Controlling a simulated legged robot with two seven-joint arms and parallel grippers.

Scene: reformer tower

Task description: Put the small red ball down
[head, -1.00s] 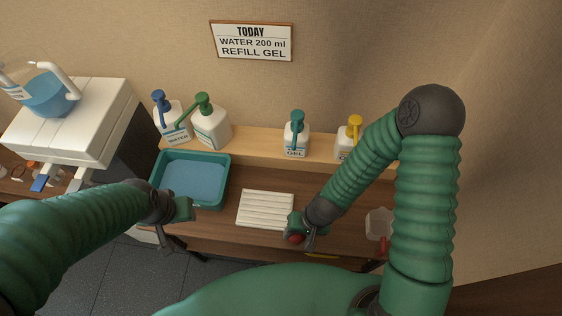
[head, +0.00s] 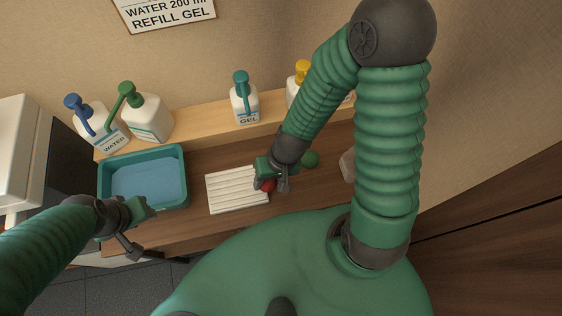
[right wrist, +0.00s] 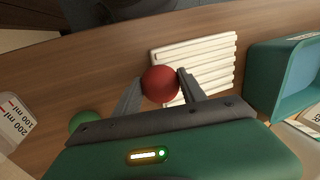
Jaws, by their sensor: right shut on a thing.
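The small red ball (head: 267,185) is between the fingers of my right gripper (head: 272,184), which is shut on it. In the right wrist view the red ball (right wrist: 160,84) sits between the two fingertips (right wrist: 159,86). It shows near the edge of a white ribbed rack (right wrist: 212,50). In the head view the ball is just at the right end of that rack (head: 230,190). I cannot tell whether the ball touches the counter. My left gripper (head: 138,228) is in front of the teal basin, with its fingers apart and nothing between them.
A teal basin (head: 181,160) of water stands left of the rack. A green ball (head: 310,159) lies right of my right gripper. Pump bottles, including a gel bottle (head: 244,105), stand on the back shelf. A clear measuring cup (right wrist: 16,121) is on the counter.

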